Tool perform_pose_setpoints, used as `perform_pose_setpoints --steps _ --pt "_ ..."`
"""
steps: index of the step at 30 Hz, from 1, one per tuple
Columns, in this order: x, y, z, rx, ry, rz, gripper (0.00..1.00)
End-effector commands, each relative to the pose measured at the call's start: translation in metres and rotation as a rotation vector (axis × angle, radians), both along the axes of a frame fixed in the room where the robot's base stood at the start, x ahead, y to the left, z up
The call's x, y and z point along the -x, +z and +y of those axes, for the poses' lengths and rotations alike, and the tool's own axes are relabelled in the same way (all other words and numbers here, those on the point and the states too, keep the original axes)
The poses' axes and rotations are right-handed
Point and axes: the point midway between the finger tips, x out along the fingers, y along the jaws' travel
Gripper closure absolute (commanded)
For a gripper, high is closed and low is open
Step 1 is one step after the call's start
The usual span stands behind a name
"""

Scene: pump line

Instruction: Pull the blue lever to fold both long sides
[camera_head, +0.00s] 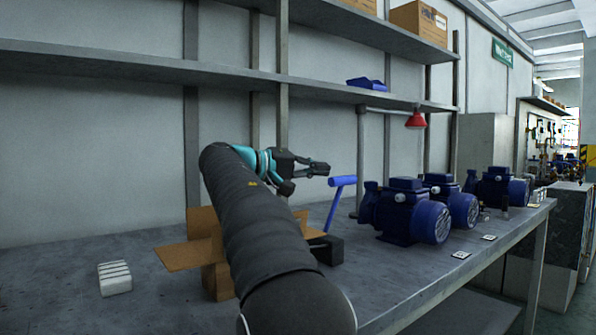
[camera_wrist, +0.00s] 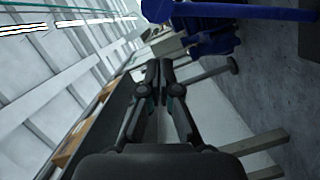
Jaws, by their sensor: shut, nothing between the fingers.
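The blue lever (camera_head: 333,205) rises from a dark block (camera_head: 328,250) on the table and leans slightly right, with a crosswise handle at its top. An open cardboard box (camera_head: 178,256) stands left of it. One flap sticks out to the left and another stands up at the back; my arm hides much of the box. My gripper (camera_head: 326,168) is left of and slightly above the lever's handle, apart from it, pointing right. In the wrist view its fingers (camera_wrist: 160,68) are together and empty. A blue bar (camera_wrist: 245,12), probably the lever, crosses the top of that view.
Several blue pumps (camera_head: 408,212) stand in a row right of the lever, with small marked tags in front. A white ribbed block (camera_head: 115,278) lies at the left. A shelf (camera_head: 120,70) with a blue bin (camera_head: 367,84) and a red lamp (camera_head: 416,119) are above.

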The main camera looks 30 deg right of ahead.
Motion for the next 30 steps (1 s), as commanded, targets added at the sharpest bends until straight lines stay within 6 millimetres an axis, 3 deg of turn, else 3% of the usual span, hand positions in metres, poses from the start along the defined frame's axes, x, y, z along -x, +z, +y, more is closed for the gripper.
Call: perform_pose_setpoints --steps 9,24,30 --pt "0.032 -0.014 -0.001 -0.001 -0.001 0.001 1.0" --pt "0.038 -0.015 -0.001 -0.001 -0.001 -0.003 1.0" --pt "0.049 -0.022 -0.002 -0.007 -0.002 -0.08 1.0"
